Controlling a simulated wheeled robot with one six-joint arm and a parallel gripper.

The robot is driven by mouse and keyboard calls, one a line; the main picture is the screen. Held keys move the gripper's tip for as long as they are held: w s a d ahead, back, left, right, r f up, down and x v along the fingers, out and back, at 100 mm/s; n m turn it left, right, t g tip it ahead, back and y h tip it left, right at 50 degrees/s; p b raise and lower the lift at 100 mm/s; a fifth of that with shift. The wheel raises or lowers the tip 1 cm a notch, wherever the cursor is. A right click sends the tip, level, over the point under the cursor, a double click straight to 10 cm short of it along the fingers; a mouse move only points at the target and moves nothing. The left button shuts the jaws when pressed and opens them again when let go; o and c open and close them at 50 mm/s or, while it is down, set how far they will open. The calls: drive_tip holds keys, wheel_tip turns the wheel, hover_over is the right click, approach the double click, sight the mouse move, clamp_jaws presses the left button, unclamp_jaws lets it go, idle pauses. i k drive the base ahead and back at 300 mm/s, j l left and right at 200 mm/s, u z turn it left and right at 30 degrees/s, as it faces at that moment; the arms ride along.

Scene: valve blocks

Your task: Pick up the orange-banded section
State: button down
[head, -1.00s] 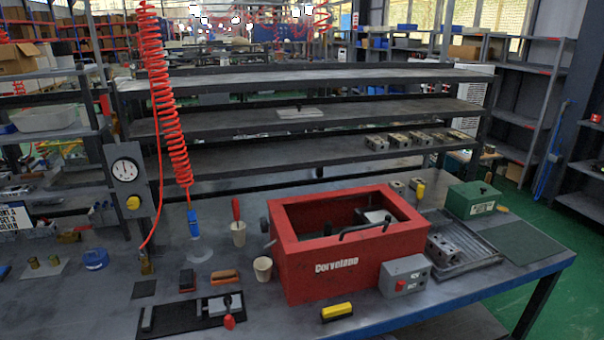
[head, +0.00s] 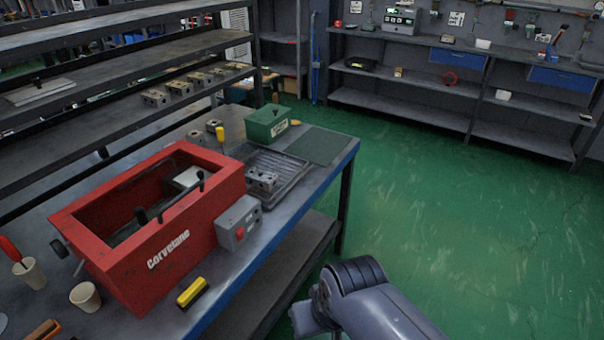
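No orange band can be made out on any block in the head view. Several grey metal valve blocks (head: 179,88) stand in a row on the lower rack shelf. Another grey block (head: 262,180) with holes sits in the black ribbed tray (head: 290,165) on the bench. A small grey block (head: 196,137) stands behind the red box. A light grey piece (head: 188,177) lies partly hidden inside the red open-topped box (head: 170,262). Part of my grey arm shows at the bottom, right of the bench. My gripper is not in view.
A green box (head: 267,125) and a dark green mat (head: 319,146) lie at the bench's far end. A yellow-topped brush (head: 192,292) lies near the front edge. Green floor to the right is clear.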

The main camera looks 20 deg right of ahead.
sight(263, 179)
drive_tip(key=i+z, duration=0.45)
drive_tip(key=i+j+z, duration=0.1)
drive_tip(key=i+z, duration=0.4)
